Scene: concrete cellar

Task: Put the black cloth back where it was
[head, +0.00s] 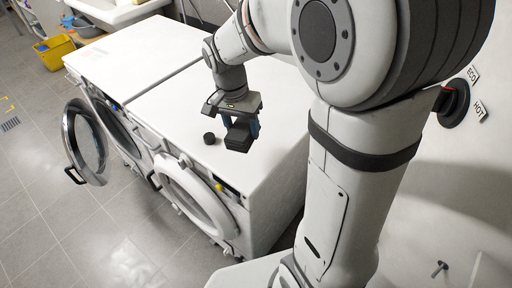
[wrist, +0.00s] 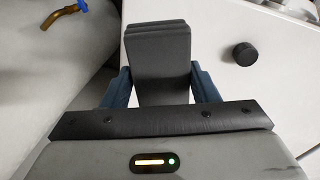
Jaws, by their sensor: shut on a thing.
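The black cloth (wrist: 158,62) is a thick, folded dark block. My gripper (wrist: 162,88) is shut on it, with a blue finger on each side, and the cloth sticks out beyond the fingers. In the head view my gripper (head: 241,124) points down over the white top of the right washing machine (head: 175,100), with the cloth (head: 239,139) at its tip. I cannot tell whether the cloth touches the top.
A small black round object (head: 209,138) stands on the machine top, left of the cloth. The left machine's round door (head: 85,142) hangs open. A wall dial (head: 455,103) is at right. A yellow crate (head: 56,53) stands far left. A brass tap (wrist: 61,17) shows in the wrist view.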

